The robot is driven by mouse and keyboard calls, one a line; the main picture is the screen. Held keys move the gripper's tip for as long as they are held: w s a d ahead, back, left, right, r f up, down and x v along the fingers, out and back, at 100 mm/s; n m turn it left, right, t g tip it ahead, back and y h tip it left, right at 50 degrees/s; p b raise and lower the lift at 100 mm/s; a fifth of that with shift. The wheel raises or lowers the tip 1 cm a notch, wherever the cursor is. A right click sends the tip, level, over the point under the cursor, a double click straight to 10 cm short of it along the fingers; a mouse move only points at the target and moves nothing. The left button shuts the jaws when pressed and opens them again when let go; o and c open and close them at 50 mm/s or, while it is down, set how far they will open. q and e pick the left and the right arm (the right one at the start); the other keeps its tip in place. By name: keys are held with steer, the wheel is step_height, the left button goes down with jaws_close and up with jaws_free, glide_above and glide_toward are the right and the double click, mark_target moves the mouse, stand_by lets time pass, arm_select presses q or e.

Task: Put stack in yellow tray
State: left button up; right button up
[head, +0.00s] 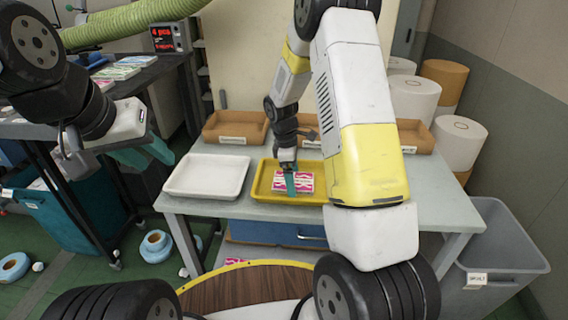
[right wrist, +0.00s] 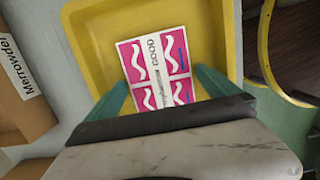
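The stack (head: 293,182), pink and white with a white paper band, lies flat in the yellow tray (head: 262,184). The right wrist view shows the stack (right wrist: 155,68) turned slightly, on the floor of the yellow tray (right wrist: 88,38). My right gripper (right wrist: 162,78) reaches down into the tray, its teal fingers apart on either side of the stack, which sits askew between them. In the head view one finger of this right gripper (head: 290,183) covers part of the stack. My left gripper (head: 146,156) is open and empty at the left, away from the table.
A white tray (head: 207,176) stands left of the yellow one. Brown bins (head: 236,127) line the table's back. Paper rolls (head: 459,142) stand at the right, above a grey bin (head: 500,250). A dark bench (head: 120,82) with printed sheets is at the left.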

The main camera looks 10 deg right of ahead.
steer(key=s+a+r+m+t+y, duration=0.1)
steer(key=s+r+m, duration=0.1)
steer(key=r, duration=0.8)
steer(key=s+r+m+t, duration=0.1)
steer(key=s+r+m, duration=0.15)
steer(key=r, duration=0.75)
steer(key=s+r+m+t+y, duration=0.1)
steer(key=s+r+m, duration=0.3)
steer(key=s, duration=0.6)
steer(key=s+r+m+t+y, duration=0.2)
steer(key=s+r+m+t, duration=0.1)
steer(key=s, duration=0.7)
steer(key=a+r+m, duration=0.1)
steer(key=m, duration=0.1)
steer(key=shift+r+m+t, duration=0.15)
steer(key=shift+m+t, duration=0.15)
steer(key=shift+m, duration=0.05)
